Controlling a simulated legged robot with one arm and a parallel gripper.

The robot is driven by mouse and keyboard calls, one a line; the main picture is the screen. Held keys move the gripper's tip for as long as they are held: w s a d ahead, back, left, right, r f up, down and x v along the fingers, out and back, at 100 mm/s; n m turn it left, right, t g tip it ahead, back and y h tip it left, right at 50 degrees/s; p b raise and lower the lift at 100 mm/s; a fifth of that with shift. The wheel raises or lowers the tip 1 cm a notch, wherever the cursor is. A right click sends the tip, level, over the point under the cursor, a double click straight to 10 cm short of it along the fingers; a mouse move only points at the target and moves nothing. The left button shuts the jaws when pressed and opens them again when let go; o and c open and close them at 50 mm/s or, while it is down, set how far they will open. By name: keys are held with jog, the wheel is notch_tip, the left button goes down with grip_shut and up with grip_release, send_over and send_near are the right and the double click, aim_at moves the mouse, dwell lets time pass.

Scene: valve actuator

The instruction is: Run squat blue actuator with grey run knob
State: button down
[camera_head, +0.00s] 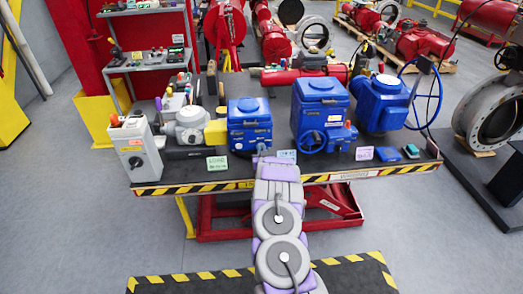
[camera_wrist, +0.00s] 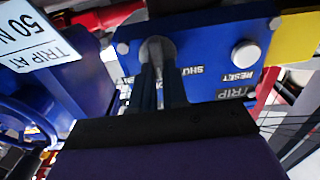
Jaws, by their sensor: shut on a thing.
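The squat blue actuator (camera_head: 250,122) stands on the bench left of the taller blue actuator, and its blue panel (camera_wrist: 207,40) fills the upper wrist view. The panel bears upside-down lettering, including RESET, TRIP and a partly hidden word beginning SHU. A grey knob (camera_wrist: 156,45) sits at the panel's left part, and my gripper (camera_wrist: 161,75) is shut on it. The jaws hide part of the knob and some lettering. A pale round button (camera_wrist: 246,54) is on the right beside RESET, apart from the jaws. In the head view my arm reaches the actuator's lower front, and the jaws are hidden.
The taller blue actuator (camera_head: 320,105) with a handwheel and another blue unit (camera_head: 382,102) stand to the right. A grey control box (camera_head: 136,148) is at the bench's left end. A white sign (camera_wrist: 36,36) and a yellow part (camera_wrist: 297,36) flank the panel.

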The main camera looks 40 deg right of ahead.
jog(key=shift+p, duration=0.35)
jog(key=n+p, duration=0.6)
jog(key=shift+w+a, duration=0.15)
jog(key=shift+a, duration=0.25)
jog(key=shift+w+a+n+p, duration=0.1)
jog(key=shift+n+p, duration=0.6)
jog(key=shift+n, duration=0.1)
jog(key=shift+f+n+p, duration=0.25)
jog(key=shift+n+p, duration=0.3)
jog(key=shift+n, duration=0.15)
jog(key=shift+a, duration=0.1)
jog(key=c, duration=1.1)
grip_release()
jog(key=shift+a, duration=0.1)
jog(key=shift+c, duration=0.2)
